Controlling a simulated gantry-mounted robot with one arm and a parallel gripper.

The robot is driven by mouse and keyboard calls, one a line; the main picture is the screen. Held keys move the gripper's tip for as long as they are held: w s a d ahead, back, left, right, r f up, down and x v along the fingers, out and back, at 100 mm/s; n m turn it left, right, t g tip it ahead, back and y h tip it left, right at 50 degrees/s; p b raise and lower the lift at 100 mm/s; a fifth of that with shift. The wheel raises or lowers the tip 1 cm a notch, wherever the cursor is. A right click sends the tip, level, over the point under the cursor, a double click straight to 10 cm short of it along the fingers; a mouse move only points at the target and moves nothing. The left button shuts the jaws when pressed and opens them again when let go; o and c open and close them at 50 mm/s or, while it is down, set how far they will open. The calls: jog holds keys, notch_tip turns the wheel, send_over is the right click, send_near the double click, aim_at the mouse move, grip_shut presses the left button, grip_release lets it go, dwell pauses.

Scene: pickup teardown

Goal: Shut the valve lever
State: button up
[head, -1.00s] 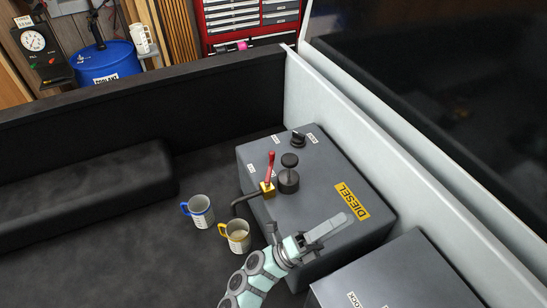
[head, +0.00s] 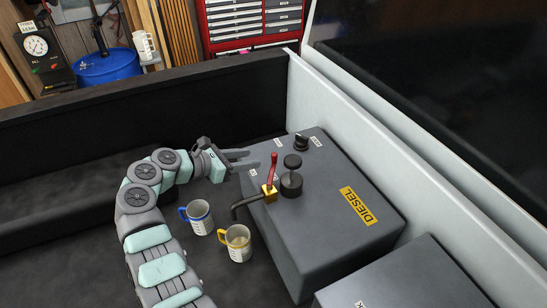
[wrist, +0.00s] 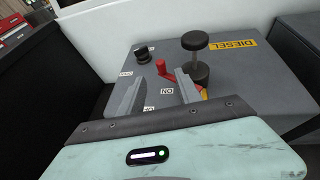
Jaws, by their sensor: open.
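The valve lever (head: 272,170) has a red handle standing upright on a yellow valve body (head: 269,193), at the left edge of the grey DIESEL tank (head: 335,245). A dark bent spout (head: 242,207) runs from the valve towards the mugs. My gripper (head: 246,160) is open and empty, just left of the red handle, with its fingers pointing right. In the wrist view, the red handle (wrist: 163,68) shows between my two fingers (wrist: 158,92) and passes behind the right one. Part of the valve is hidden there. I cannot tell if anything touches.
A blue-handled mug (head: 201,217) and a yellow-handled mug (head: 237,243) stand left of the tank, below the spout. A black pump knob (head: 291,184) and a black cap (head: 301,142) are on the tank top. The pale truck bed wall (head: 345,120) rises behind the tank.

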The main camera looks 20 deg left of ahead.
aim_at(274, 153)
jog(key=p+x, duration=0.2)
jog(key=x, duration=0.8)
jog(key=shift+w+d+f, duration=0.2)
jog(key=shift+d, duration=0.05)
jog(key=shift+c, duration=0.3)
grip_shut()
dwell(0.8)
